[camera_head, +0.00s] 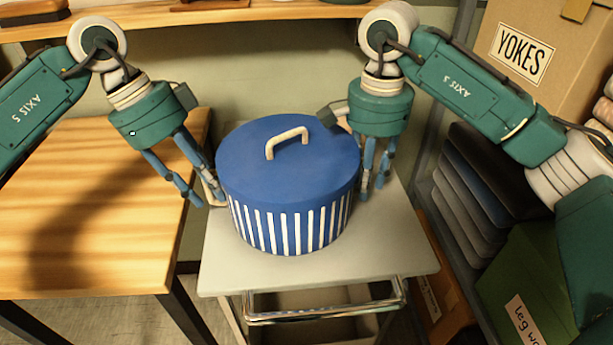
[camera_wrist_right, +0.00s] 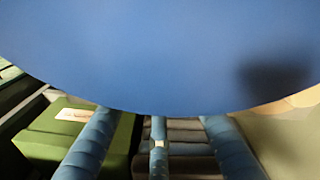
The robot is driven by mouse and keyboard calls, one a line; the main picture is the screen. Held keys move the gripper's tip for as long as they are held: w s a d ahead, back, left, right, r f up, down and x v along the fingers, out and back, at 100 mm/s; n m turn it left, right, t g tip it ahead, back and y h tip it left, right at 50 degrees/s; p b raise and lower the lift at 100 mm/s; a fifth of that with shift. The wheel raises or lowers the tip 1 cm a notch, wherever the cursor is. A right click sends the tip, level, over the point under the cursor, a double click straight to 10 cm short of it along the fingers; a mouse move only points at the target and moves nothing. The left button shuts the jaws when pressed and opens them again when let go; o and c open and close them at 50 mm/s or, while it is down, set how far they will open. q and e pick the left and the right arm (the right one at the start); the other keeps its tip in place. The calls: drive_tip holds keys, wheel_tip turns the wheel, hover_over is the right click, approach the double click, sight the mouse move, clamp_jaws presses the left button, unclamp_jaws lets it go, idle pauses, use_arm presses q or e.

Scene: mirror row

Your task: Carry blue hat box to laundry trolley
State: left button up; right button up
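The blue hat box (camera_head: 290,170) has a blue lid with a pale handle and white-striped sides. It is upright over the pale top of the trolley (camera_head: 235,270) and appears to rest on it. My left gripper (camera_head: 207,201) points down at the box's left side, fingers apart, close to the wall. My right gripper (camera_head: 372,191) points down at its right side, fingers extended. In the right wrist view the blue lid (camera_wrist_right: 150,55) fills the upper part, above spread fingers. Contact between the fingers and the box is hard to tell.
A wooden table (camera_head: 90,210) stands close left of the trolley. A metal rail (camera_head: 330,310) runs along the trolley's front. On the right, a rack holds dark folded items (camera_head: 470,190), a green box (camera_head: 525,290) and a YOKES carton (camera_head: 560,50). A wooden shelf (camera_head: 270,12) runs along the back wall.

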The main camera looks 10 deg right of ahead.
drive_tip(key=shift+r, duration=0.15)
use_arm(q)
drive_tip(key=v, duration=1.2)
use_arm(e)
wheel_tip(320, 180, up, 12)
drive_tip(key=shift+f, duration=0.1)
use_arm(q)
drive_tip(key=shift+a+f, duration=0.1)
use_arm(e)
drive_tip(key=shift+w, duration=0.1)
use_arm(q)
drive_tip(key=shift+c, duration=0.9)
